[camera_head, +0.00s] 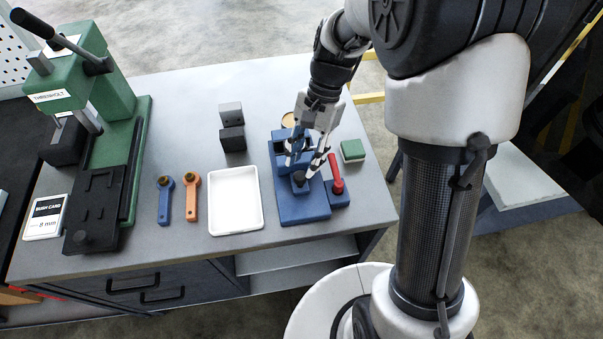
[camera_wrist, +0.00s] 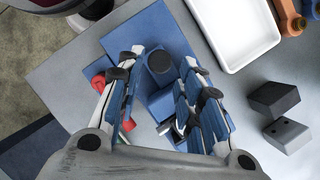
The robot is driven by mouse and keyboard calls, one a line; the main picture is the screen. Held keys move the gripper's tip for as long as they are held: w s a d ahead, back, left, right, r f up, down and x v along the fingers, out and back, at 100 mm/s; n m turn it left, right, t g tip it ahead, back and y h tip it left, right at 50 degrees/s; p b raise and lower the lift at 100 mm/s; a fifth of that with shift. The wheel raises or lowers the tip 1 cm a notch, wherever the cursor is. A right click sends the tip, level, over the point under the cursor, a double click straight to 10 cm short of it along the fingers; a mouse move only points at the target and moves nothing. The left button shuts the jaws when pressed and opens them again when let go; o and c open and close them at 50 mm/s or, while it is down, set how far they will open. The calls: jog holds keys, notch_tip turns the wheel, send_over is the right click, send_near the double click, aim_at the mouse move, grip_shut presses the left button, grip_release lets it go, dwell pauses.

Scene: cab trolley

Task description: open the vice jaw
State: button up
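The blue vice (camera_head: 303,211) stands at the right part of the grey bench. It has a blue base plate (camera_wrist: 150,28) and a block with a round black knob (camera_wrist: 160,62), which also shows in the head view (camera_head: 299,178). My gripper (camera_head: 302,172) reaches down over the vice. In the wrist view its fingers (camera_wrist: 160,68) are apart, one on either side of the knob, with a gap to each. The rear of the vice and its jaw gap are partly hidden by my fingers.
A red lever (camera_head: 336,172) on a blue block stands just right of the vice. A green-topped block (camera_head: 352,150) lies behind it. A white tray (camera_head: 236,227), blue wrench (camera_head: 164,203), orange wrench (camera_head: 192,203) and dark blocks (camera_head: 232,139) are to the left. A green press (camera_head: 125,120) stands far left.

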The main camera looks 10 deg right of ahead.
aim_at(300, 175)
jog(key=shift+b+x, duration=0.5)
jog(key=shift+x, duration=1.5)
jog(key=shift+c, duration=0.4)
grip_shut()
